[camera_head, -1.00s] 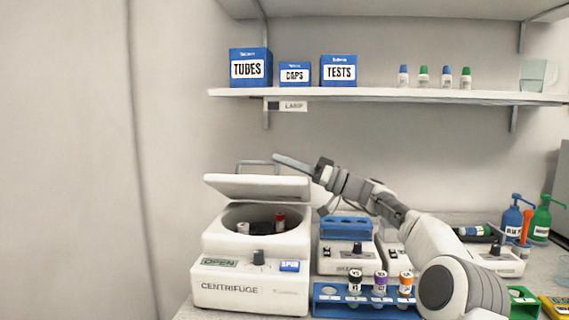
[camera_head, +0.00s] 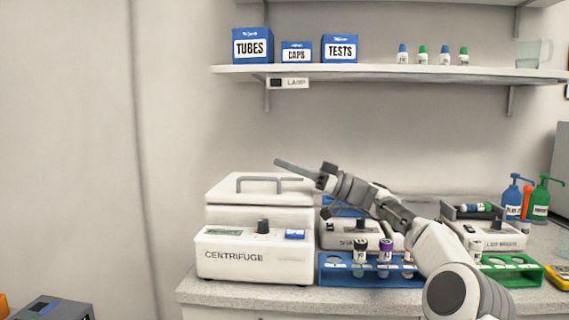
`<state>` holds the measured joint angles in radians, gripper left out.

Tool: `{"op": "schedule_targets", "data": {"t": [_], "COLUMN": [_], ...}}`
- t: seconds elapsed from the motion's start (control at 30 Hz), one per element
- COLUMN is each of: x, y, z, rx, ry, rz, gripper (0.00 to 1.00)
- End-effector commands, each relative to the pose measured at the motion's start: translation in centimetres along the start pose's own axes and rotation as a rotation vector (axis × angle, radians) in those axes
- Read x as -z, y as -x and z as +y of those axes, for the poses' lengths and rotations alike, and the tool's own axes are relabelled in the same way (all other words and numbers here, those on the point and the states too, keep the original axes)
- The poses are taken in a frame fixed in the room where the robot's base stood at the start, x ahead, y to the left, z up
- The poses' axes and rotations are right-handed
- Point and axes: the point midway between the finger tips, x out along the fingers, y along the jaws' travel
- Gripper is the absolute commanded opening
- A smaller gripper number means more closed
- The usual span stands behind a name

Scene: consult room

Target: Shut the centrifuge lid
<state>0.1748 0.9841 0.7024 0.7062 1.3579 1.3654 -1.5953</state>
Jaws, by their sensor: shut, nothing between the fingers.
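The white centrifuge (camera_head: 255,261) stands at the left end of the counter. Its lid (camera_head: 250,192) lies down flat over the body, with the grey bar handle (camera_head: 262,180) on top. The bowl inside is hidden under the lid. The label panel at the front left is dark green and its text is unreadable. My gripper (camera_head: 280,163) is shut and empty. Its fingers point left, just above the right rear part of the lid; I cannot tell whether they touch it.
A blue rack (camera_head: 335,274) with several capped tubes stands right of the centrifuge. A green rack (camera_head: 505,265) and pump bottles (camera_head: 540,195) are farther right. A shelf (camera_head: 400,72) with boxes hangs above.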

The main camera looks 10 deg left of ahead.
Motion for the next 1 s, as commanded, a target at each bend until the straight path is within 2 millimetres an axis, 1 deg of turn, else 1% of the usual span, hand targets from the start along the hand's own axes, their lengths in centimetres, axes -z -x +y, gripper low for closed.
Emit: {"op": "schedule_targets", "data": {"t": [0.53,0.67,0.8,0.83,0.9,1.0], "x": [0.1,1.4,3.9,3.6,3.5,3.6], "y": [-0.1,-0.7,-2.0,-0.8,1.1,3.4], "z": [-0.1,-0.6,-1.6,-1.2,-1.0,-0.9], "rx": [0.002,0.003,0.005,-0.002,-0.002,-0.001], "ry": [0.005,0.008,0.009,0.004,0.003,0.003], "rz": [0.001,0.001,0.001,0.001,0.001,0.001], "gripper": [0.00,0.00,0.00,0.00,0.00,0.00]}}
